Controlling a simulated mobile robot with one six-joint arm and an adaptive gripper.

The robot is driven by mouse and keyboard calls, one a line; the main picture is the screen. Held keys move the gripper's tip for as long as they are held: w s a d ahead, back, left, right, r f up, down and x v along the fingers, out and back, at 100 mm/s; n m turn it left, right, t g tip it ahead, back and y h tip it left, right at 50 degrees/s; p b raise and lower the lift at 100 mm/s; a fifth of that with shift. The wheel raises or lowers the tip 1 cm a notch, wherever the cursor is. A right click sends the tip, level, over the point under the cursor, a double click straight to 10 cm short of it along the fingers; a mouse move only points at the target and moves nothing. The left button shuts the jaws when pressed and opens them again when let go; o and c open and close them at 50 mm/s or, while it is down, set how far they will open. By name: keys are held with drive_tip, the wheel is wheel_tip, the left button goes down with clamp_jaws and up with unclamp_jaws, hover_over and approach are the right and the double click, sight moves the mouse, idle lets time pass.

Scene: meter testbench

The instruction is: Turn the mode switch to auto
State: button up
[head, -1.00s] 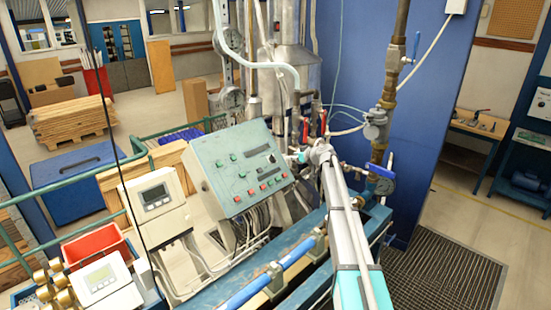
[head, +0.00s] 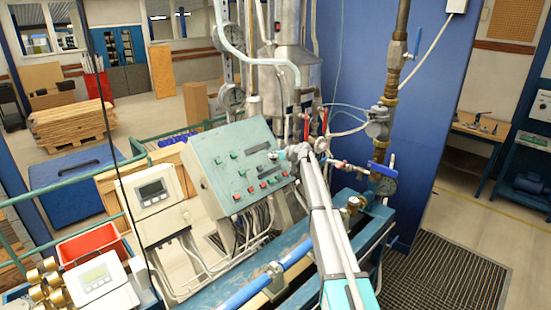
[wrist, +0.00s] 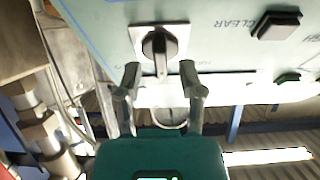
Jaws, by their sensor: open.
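The mode switch (wrist: 160,48) is a dark rotary knob on a light square plate, at the edge of the pale green control panel (wrist: 215,30). Its handle stands roughly vertical in the wrist view. My gripper (wrist: 159,73) is open, its two fingertips just below the knob, one on each side. I cannot tell whether they touch the panel. In the head view the panel (head: 228,172) stands tilted, and my gripper (head: 281,154) is at its right edge. The knob is too small there to read its setting.
Several square buttons sit on the panel, one dark button (wrist: 276,25) beside the CLEAR label. Red-handled valves (head: 322,122) and pipes stand behind my arm. A blue pipe (head: 262,280) runs below, and a white meter (head: 153,192) stands left of the panel.

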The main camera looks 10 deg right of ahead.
drive_tip(key=shift+w+a+f, duration=0.1)
drive_tip(key=shift+w+a, duration=0.05)
drive_tip(key=shift+w, duration=0.05)
clamp_jaws()
idle(0.5)
